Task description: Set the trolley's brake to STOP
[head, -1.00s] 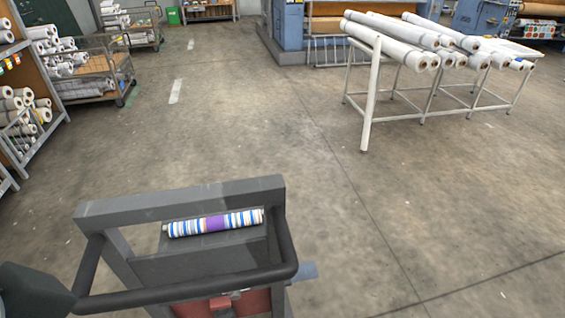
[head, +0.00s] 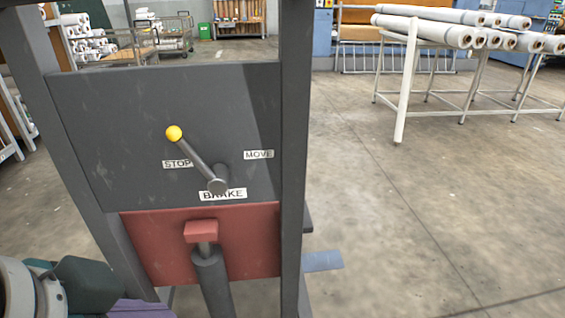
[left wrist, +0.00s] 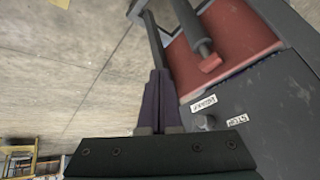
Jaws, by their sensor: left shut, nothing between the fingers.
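The trolley's dark grey panel (head: 110,110) fills the middle of the head view. Its brake lever (head: 195,158) has a yellow knob and leans up and left from its pivot, over the STOP label (head: 177,164). The MOVE label (head: 258,155) is to the right, and the BRAKE label (head: 223,194) is below the pivot. My left gripper (head: 145,308) is at the lower left, below the lever and apart from it. In the left wrist view its purple fingers (left wrist: 158,85) are shut and empty beside the panel; the pivot shows there, the knob does not. My right gripper is not in view.
Below the panel are a red plate (head: 150,245) and a grey post with a red pedal-like block (head: 201,232). Dark uprights frame the panel. A rack of white rolls (head: 425,30) stands behind at right. The floor at right is clear.

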